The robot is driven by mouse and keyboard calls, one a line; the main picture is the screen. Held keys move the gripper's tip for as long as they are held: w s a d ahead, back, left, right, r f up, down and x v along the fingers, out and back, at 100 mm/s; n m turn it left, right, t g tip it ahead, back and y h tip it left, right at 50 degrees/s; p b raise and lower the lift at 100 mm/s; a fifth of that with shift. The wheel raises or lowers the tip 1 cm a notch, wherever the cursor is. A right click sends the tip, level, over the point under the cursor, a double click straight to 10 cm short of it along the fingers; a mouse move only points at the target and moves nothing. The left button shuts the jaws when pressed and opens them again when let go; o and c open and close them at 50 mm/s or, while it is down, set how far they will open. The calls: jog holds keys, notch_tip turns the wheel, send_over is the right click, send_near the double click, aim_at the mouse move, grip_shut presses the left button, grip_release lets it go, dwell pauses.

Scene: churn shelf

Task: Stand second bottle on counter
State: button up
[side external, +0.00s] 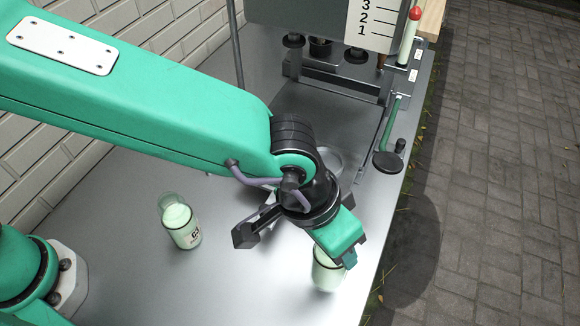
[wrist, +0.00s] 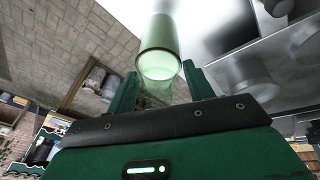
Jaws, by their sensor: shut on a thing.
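A pale green bottle (side external: 328,275) shows below my gripper (side external: 334,256) in the side view, close to the counter's right edge. My gripper is shut on this bottle. In the wrist view the held bottle (wrist: 160,42) shows between the two green fingers. I cannot tell whether its base touches the counter. Its upper part is hidden by my gripper in the side view. Another bottle (side external: 181,224), clear-topped with pale green contents and dark lettering, stands on the grey counter (side external: 225,290) to the left of my gripper, apart from it.
A machine with a numbered panel (side external: 375,20) stands at the back. A brick wall (side external: 30,150) bounds the left. The counter's front middle is clear.

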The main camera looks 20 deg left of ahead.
jog(key=shift+f, duration=1.15)
jog(key=shift+w+a, duration=0.2)
jog(key=shift+w, duration=0.15)
jog(key=shift+f, duration=0.2)
jog(key=shift+f, duration=0.35)
jog(key=shift+f, duration=0.8)
dwell(1.2)
jog(key=o, duration=1.1)
jog(key=shift+c, duration=0.2)
